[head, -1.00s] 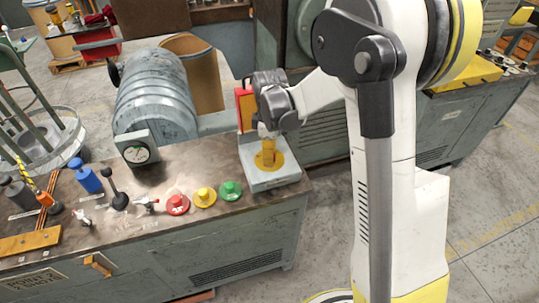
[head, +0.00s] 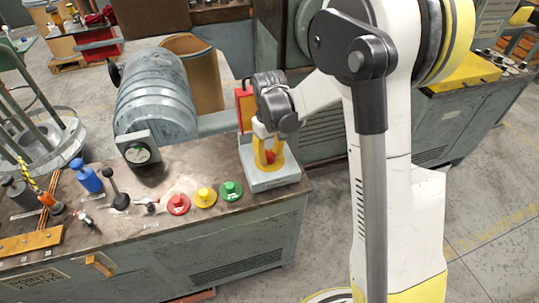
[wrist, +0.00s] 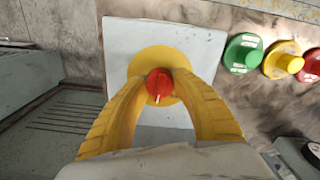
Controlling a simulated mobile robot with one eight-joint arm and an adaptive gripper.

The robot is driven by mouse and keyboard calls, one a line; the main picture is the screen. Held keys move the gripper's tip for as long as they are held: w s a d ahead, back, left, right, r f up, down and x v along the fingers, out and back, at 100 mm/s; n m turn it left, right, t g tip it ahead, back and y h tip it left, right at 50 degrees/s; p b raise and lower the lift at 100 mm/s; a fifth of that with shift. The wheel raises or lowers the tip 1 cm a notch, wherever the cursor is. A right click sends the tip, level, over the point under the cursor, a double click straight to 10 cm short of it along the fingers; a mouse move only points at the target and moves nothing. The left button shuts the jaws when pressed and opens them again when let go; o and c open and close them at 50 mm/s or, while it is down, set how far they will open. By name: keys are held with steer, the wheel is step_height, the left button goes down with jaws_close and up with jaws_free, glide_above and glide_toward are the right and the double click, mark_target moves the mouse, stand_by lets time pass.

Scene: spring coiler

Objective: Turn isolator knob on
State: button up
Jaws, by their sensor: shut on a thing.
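The isolator knob (wrist: 158,82) is red with a white mark on its lower edge in the wrist view. It sits on a round yellow plate (wrist: 160,58) on a light grey box (wrist: 118,48). In the head view, the red knob (head: 270,157) shows between my yellow fingers, and the box (head: 275,181) stands at the right end of the bench. My gripper (head: 268,160) reaches down from above. Its fingers curve around both sides of the knob, and it is shut on it. The fingertips (wrist: 158,86) partly cover the knob's sides.
Green (head: 230,190), yellow (head: 204,196) and red (head: 178,203) buttons stand left of the box. A big grey drum (head: 155,95) is behind the bench.

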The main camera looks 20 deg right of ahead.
mark_target(270, 153)
steer(key=m, duration=0.4)
steer(key=shift+m, duration=1.8)
steer(key=o, duration=1.2)
steer(key=shift+o, duration=0.2)
step_height(270, 153, up, 12)
